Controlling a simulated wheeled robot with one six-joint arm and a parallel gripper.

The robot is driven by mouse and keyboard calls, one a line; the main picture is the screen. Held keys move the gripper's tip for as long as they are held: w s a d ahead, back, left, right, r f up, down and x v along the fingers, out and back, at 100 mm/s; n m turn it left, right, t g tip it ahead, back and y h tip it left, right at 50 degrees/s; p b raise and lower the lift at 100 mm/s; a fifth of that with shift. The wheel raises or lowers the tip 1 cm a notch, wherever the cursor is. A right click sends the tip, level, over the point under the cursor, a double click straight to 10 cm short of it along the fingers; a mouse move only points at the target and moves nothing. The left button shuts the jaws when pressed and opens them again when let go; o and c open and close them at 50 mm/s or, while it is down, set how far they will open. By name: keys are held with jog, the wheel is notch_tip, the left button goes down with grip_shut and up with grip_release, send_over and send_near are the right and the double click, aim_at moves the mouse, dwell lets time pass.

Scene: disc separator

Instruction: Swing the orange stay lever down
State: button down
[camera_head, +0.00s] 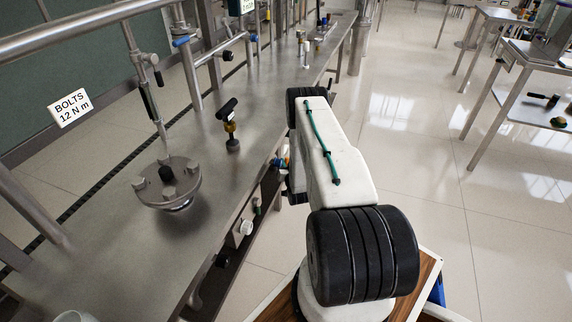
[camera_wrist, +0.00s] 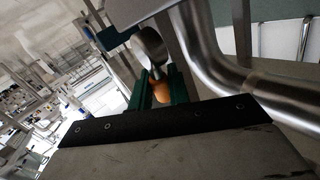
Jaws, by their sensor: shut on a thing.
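In the wrist view, an orange piece, the grip of the stay lever (camera_wrist: 160,92), sits between the two dark green fingers of my gripper (camera_wrist: 157,78). My gripper is shut on it. A rounded metal part (camera_wrist: 150,48) lies just beyond the orange piece. The rest of the lever is hidden or too small to make out. In the head view my white arm stands beside the bench edge and hides my gripper, and I cannot make out the orange lever there.
A thick bent steel pipe (camera_wrist: 215,60) runs close to the right of my gripper in the wrist view. In the head view, a steel bench (camera_head: 110,235) holds a round lidded fitting (camera_head: 168,184) and a small black-handled valve (camera_head: 230,125). Open tiled floor (camera_head: 440,190) lies to the right.

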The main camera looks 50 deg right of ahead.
jog(key=shift+w+d+f+m+g+y, duration=0.15)
jog(key=shift+d+m+g+y, duration=0.15)
jog(key=shift+m+g+y, duration=0.2)
jog(key=shift+w+d+f+m+g+y, duration=0.15)
jog(key=shift+d+m+g+y, duration=0.15)
jog(key=shift+m+g+y, duration=0.15)
jog(key=shift+d+f+m+g+y, duration=0.2)
jog(key=shift+f+m+g+y, duration=0.2)
jog(key=shift+g+y, duration=0.3)
jog(key=shift+d+f+m+g+y, duration=0.25)
jog(key=shift+m+g+y, duration=0.15)
jog(key=shift+y, duration=0.45)
jog(key=c, duration=1.3)
grip_release()
jog(key=shift+c, duration=0.2)
jog(key=v, duration=0.7)
jog(key=shift+s+r, duration=0.2)
jog(key=shift+r, duration=0.1)
jog(key=shift+a, duration=0.15)
